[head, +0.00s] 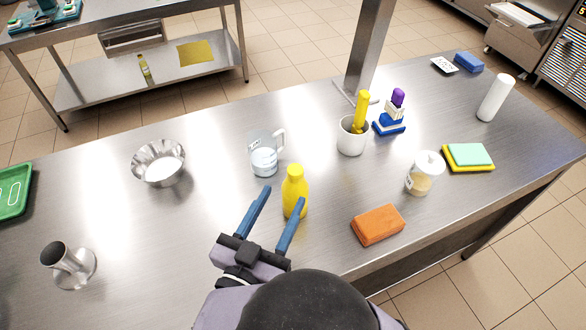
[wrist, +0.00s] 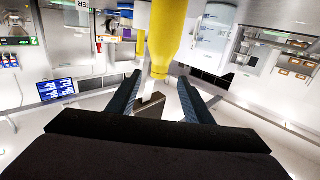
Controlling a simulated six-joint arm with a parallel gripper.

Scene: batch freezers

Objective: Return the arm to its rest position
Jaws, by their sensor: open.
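My gripper (head: 272,219) is open, its two blue fingers spread apart, low in the middle of the head view. A yellow bottle (head: 295,190) stands upright on the steel table just beyond the fingertips. In the wrist view my gripper (wrist: 160,90) shows its two dark fingers apart. The yellow bottle (wrist: 166,35) appears there upside down, beyond the fingers and in line with the gap between them. I cannot tell whether a finger touches it.
An orange sponge (head: 378,225) lies nearer. A metal bowl (head: 158,165) is left. A metal post (head: 368,45) rises behind.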

